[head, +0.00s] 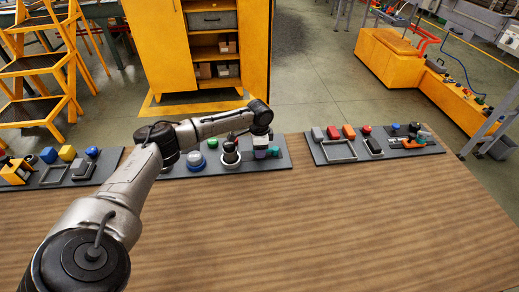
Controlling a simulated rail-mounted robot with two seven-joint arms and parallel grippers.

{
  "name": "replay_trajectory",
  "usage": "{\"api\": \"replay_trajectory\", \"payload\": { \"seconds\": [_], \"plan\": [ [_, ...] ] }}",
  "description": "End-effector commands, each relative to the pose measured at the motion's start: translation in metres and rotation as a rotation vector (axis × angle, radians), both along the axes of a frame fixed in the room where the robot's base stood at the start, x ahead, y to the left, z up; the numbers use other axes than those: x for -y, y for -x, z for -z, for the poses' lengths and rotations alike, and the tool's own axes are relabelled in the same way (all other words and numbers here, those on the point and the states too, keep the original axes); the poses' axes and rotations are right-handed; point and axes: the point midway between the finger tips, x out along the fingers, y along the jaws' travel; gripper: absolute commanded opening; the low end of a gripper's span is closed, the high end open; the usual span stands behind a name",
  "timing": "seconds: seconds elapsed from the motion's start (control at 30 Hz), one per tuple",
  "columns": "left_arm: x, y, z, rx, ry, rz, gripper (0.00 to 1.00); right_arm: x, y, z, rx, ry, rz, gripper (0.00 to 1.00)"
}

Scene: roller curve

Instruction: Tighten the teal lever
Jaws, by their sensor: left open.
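My left arm reaches from the lower left to the middle dark board (215,170). My left gripper (263,146) points down over the right part of that board and is open. A small teal piece (275,151), which looks like the teal lever, shows right beside the gripper, with a purple piece close to its left. The gripper and wrist partly hide this spot, so I cannot tell the lever's angle or whether the fingers touch it. My right gripper is out of view.
A right board (330,158) carries several blocks, handles and an orange lever. A left board (102,172) holds more controls. The wooden table (330,225) in front is clear.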

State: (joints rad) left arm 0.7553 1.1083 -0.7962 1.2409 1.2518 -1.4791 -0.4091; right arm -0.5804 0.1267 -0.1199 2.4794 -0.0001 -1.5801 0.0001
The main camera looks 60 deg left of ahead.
Motion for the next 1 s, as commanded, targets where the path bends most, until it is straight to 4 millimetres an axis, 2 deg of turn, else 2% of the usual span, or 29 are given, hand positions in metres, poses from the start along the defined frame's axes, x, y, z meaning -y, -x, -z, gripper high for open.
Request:
{"api": "replay_trajectory", "payload": {
  "seconds": [0.3,0.77,1.0],
  "plan": [
    [0.0001,0.0,0.0013,0.0,0.0,0.0,0.46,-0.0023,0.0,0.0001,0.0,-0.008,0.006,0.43],
    [0.0002,-0.0002,0.0009,0.001,0.0,0.0,0.02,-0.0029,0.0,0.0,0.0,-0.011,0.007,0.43],
    [0.0002,-0.0002,0.0008,0.001,0.0,0.0,0.0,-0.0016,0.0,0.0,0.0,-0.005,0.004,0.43]
  ]
}}
